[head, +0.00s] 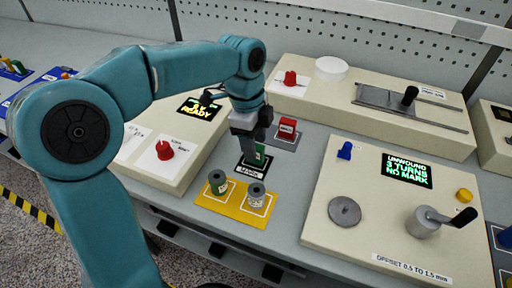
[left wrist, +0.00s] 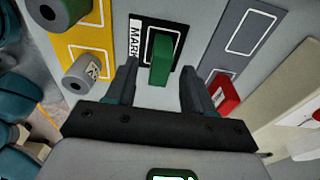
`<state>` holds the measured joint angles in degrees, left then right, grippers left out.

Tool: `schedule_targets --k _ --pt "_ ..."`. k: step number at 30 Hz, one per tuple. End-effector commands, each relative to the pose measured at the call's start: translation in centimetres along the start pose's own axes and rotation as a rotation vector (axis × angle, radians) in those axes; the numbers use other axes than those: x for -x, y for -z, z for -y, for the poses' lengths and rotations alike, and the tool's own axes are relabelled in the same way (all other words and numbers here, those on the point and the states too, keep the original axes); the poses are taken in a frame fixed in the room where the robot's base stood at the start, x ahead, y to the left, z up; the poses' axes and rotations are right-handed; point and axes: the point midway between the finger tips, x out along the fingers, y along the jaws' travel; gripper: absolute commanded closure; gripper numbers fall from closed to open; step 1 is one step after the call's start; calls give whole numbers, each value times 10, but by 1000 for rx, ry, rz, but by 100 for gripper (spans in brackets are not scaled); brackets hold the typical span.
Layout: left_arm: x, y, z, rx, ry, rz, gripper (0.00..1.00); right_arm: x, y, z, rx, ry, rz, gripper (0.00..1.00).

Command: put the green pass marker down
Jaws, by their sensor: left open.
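The green pass marker (left wrist: 160,58) is a small green block on the black marker pad (left wrist: 139,22), inside its white outline. In the head view the marker (head: 261,157) is partly hidden by my left gripper (head: 256,146). In the left wrist view my left gripper (left wrist: 158,76) is open, with one finger on each side of the marker's near end and visible gaps to it. I cannot tell how far down the fingers reach. My right gripper is not in view.
A yellow tray (head: 232,205) with two spools stands just in front of the pad. A red block (head: 287,128) sits on a grey pad behind it. The winding unit (head: 325,205) with crank and "UNWOUND 3 TURNS NO MARK" display stands right. A "READY" unit (head: 185,150) stands left.

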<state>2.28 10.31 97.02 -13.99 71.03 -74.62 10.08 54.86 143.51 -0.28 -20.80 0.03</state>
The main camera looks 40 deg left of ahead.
Motion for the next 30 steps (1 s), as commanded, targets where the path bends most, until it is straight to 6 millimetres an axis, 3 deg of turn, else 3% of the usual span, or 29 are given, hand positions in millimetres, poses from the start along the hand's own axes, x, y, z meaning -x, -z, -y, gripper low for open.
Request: schedule_targets --k 1,6,12,30 --pt "16 1 1 0 6 -1 47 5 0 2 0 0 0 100" --pt "54 1 1 -1 3 -1 47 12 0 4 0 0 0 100" --pt "81 1 0 -1 1 -1 47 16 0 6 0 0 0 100" --pt "85 0 0 -1 0 0 47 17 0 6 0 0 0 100"
